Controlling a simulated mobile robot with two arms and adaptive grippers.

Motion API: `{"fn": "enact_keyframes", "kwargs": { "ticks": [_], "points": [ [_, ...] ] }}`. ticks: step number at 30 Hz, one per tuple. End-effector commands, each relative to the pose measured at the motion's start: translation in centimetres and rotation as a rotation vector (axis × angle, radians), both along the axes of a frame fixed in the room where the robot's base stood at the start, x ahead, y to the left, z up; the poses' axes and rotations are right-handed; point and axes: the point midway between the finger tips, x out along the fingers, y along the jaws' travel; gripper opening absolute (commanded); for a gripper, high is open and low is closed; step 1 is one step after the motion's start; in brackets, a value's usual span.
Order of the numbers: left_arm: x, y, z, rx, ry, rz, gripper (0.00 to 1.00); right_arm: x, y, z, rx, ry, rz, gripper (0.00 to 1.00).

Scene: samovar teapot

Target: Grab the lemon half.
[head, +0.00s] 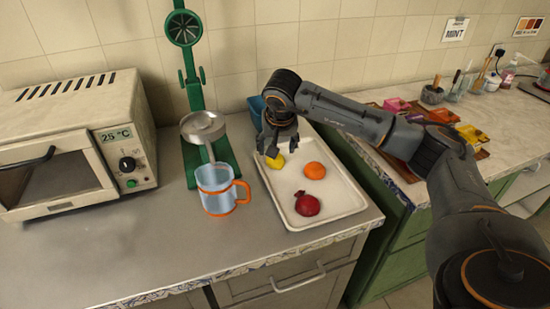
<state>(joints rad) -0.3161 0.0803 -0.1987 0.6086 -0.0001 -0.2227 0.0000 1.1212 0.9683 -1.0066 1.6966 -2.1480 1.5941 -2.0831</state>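A yellow lemon half (276,162) lies in the white tray (340,213), near its back left end. Only its lower part shows; my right gripper hides the top, and its cut face cannot be made out. My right gripper (278,149) points down just above and over the lemon. Its dark fingers look spread apart. I cannot tell whether they touch the lemon. My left gripper is not in view.
An orange fruit (314,170) and a red pomegranate (307,204) share the tray. Left of it stand a glass mug with orange trim (217,190) and a green juicer press (196,88). A blue container (256,108) is behind my gripper. The front left counter is clear.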

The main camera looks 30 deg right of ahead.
Motion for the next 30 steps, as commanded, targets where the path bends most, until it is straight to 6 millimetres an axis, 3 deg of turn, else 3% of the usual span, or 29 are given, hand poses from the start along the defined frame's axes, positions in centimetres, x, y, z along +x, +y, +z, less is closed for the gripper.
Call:
{"fn": "enact_keyframes", "kwargs": {
  "ticks": [5, 12, 17, 24, 26, 30],
  "points": [
    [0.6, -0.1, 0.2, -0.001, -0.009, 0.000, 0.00, 0.5, -0.2, -1.2, 0.000, 0.000, 0.000, 0.65],
    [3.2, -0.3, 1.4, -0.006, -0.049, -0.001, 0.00, 2.0, -1.2, -3.8, 0.000, 0.004, -0.002, 0.65],
    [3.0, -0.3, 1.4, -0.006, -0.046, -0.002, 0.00, 2.5, -1.5, -5.4, 0.000, 0.001, 0.000, 0.65],
    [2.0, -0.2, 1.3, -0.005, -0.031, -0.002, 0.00, 2.7, -1.5, -5.7, 0.000, -0.001, 0.001, 0.65],
    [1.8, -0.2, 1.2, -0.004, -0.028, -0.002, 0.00, 2.7, -1.5, -5.6, 0.000, 0.000, 0.001, 0.56],
    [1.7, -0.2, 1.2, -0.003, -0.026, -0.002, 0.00, 2.7, -1.5, -5.6, 0.000, 0.000, 0.001, 0.28]
  ]
}}
